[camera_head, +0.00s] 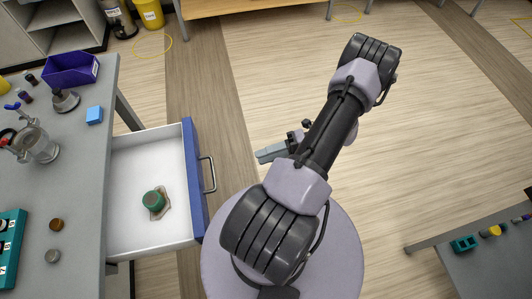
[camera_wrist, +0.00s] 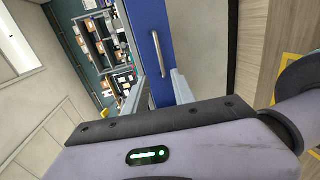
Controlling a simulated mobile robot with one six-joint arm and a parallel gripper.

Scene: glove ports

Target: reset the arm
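My arm rises from my round base and reaches up and to the right in the head view. My gripper (camera_head: 268,154) shows partly beside the arm, pointing left, over the floor to the right of the open drawer. In the wrist view the two fingers of my gripper (camera_wrist: 156,86) stand apart with nothing between them. The blue drawer front (camera_wrist: 148,30) and its metal handle (camera_wrist: 157,55) show beyond the fingers. The gripper is apart from the handle (camera_head: 208,174) in the head view.
The drawer (camera_head: 130,205) stands open from the grey bench (camera_head: 85,170) and holds a green-topped object (camera_head: 153,200) on a brownish patch. Another table (camera_head: 475,265) is at lower right.

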